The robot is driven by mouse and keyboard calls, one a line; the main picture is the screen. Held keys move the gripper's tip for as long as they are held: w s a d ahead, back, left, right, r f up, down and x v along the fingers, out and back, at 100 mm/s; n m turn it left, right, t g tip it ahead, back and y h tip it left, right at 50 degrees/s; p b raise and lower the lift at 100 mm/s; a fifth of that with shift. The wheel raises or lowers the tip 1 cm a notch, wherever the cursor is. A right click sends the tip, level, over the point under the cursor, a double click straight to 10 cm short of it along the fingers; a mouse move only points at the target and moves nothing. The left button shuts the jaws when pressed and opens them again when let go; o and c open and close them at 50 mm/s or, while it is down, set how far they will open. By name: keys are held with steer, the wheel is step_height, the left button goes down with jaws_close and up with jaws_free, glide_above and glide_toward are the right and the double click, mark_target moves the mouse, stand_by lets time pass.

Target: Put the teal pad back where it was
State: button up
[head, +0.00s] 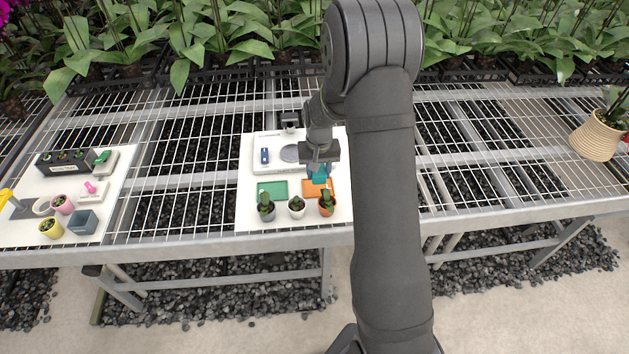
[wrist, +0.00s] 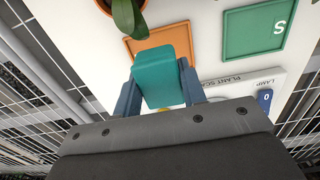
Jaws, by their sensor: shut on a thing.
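The teal pad (wrist: 162,72) is held between the two fingers of my gripper (wrist: 160,95); the pad (head: 320,172) is small in the head view. In the wrist view the pad covers part of a shallow orange tray (wrist: 178,35). In the head view the pad is at the back of that orange tray (head: 310,187), and I cannot tell whether they touch. A green tray (head: 272,196) with a white letter lies to its left. Behind is a white plant scale (head: 272,169) with a grey round plate (head: 289,153) and a blue lamp switch (head: 264,156).
Three small potted plants stand along the front: left (head: 266,209), white-potted (head: 296,205) and orange-potted (head: 327,205). Another white board (head: 105,170) at left holds pots and a dark rack (head: 63,166). A woven pot (head: 594,138) stands far right. Bare mesh bench lies between.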

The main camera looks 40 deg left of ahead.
mark_target(315, 188)
steer(key=shift+s+a+f, duration=0.2)
steer(key=shift+a+f, duration=0.2)
steer(key=shift+a, duration=0.25)
steer(key=shift+f, duration=1.95)
steer(key=shift+f, duration=0.15)
steer(key=o, duration=1)
steer(key=shift+c, duration=0.2)
step_height(315, 188, up, 12)
steer(key=shift+r, duration=0.15)
